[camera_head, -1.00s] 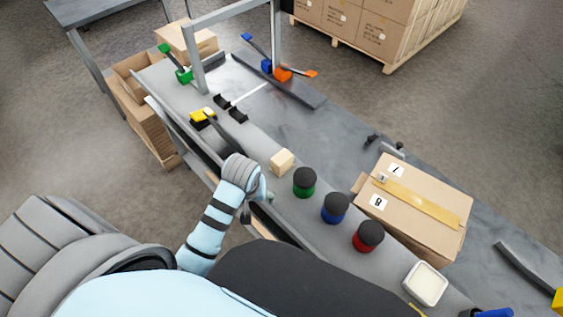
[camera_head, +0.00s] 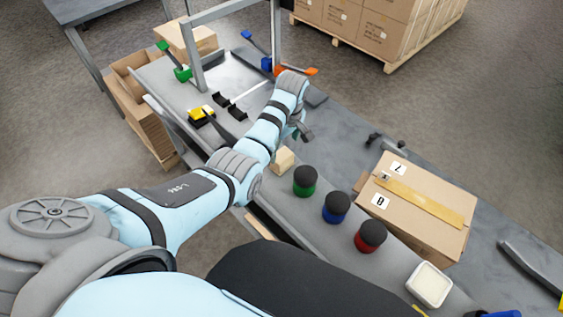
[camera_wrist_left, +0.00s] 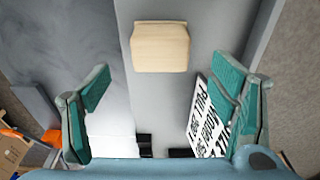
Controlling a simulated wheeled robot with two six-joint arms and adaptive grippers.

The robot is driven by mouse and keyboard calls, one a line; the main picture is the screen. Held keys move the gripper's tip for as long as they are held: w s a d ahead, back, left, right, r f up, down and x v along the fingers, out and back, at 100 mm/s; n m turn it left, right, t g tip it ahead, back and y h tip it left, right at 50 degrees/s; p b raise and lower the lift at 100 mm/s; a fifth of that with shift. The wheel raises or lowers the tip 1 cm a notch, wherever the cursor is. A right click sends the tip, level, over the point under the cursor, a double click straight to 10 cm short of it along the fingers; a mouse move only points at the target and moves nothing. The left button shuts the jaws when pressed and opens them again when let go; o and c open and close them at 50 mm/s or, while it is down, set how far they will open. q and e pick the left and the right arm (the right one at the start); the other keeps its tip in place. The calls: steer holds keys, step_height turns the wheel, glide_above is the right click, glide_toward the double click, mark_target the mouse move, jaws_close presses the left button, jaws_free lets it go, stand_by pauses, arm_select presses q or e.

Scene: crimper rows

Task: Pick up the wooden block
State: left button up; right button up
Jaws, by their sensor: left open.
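The wooden block (camera_head: 283,159) is a small pale cube on the grey bench, left of the green jar and partly covered by my left arm in the head view. In the left wrist view the block (camera_wrist_left: 160,47) lies ahead, beyond and between the two teal fingers, apart from them. My left gripper (camera_wrist_left: 160,105) is open and empty. In the head view the left gripper (camera_head: 303,131) hangs above the bench just behind the block. My right gripper is not in view.
Jars with black lids, green (camera_head: 305,181), blue (camera_head: 336,207) and red (camera_head: 370,237), stand in a row right of the block. A cardboard box (camera_head: 425,205) lies behind them. A metal frame (camera_head: 197,65) and coloured-handled crimpers (camera_head: 201,115) stand at the left.

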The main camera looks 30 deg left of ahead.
arm_select(q)
step_height(320, 180, down, 6)
steer(key=shift+a+r+b, duration=0.1)
steer(key=shift+r+b, duration=0.15)
steer(key=shift+b, duration=0.6)
steer(key=shift+r, duration=0.1)
steer(key=c, duration=1.4)
step_height(320, 180, up, 15)
steer(key=p, duration=0.4)
step_height(320, 180, up, 5)
steer(key=p, duration=0.4)
glide_above(282, 155)
